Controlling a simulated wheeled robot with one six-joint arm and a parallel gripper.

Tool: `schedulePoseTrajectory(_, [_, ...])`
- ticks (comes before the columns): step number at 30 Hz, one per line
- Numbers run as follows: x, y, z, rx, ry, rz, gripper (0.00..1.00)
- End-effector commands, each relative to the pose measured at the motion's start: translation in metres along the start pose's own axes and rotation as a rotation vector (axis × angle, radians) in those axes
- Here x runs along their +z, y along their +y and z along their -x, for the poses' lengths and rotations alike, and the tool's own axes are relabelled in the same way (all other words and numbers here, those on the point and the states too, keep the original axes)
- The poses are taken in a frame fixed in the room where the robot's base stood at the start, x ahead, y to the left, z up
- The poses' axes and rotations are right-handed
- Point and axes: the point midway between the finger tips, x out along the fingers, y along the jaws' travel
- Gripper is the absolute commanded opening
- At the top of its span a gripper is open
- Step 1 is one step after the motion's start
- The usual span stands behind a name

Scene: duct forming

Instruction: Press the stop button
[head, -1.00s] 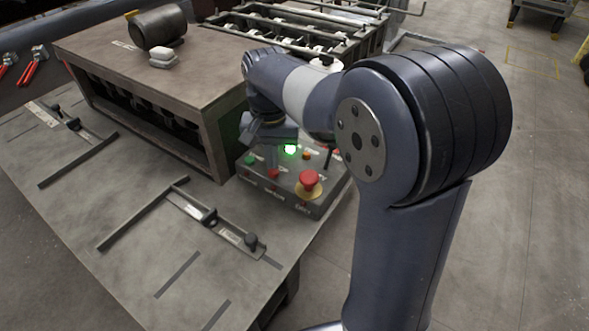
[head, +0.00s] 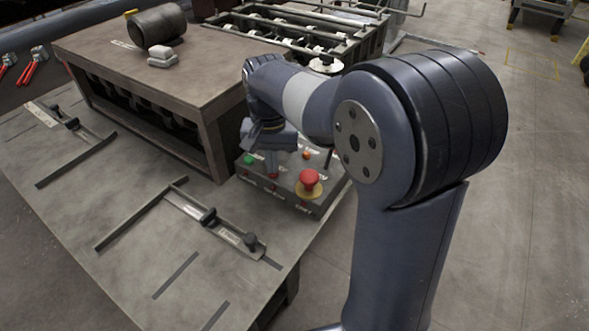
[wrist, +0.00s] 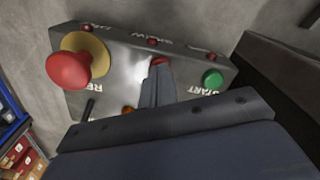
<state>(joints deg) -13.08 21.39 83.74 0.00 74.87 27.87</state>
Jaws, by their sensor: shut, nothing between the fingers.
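The grey control box (head: 284,196) sits at the table corner. In the wrist view the red stop button (wrist: 160,61) is right at the tips of my gripper (wrist: 157,72), partly hidden by them. The fingers are shut with nothing between them and appear to touch the button; how far it is pushed in cannot be seen. In the head view my gripper (head: 272,166) points down over the box. The green start button (wrist: 212,79) is beside it, and a large red mushroom button (wrist: 70,69) on a yellow collar is on the other side.
An orange button (head: 306,154) is at the back of the box. A brown workbench block (head: 150,70) stands close behind and left of my gripper. A ruler-like guide (head: 190,208) lies on the grey table (head: 120,225).

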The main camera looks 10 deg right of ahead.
Motion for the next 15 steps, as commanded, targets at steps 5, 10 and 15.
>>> schedulePoseTrajectory(5, [0.0, 0.0, 0.009, 0.0, -0.001, 0.0, 0.0])
schedulePoseTrajectory(10, [0.0, 0.0, 0.024, 0.0, 0.0, 0.0, 0.0])
schedulePoseTrajectory(15, [0.0, 0.0, 0.037, 0.0, 0.0, 0.0, 0.0])
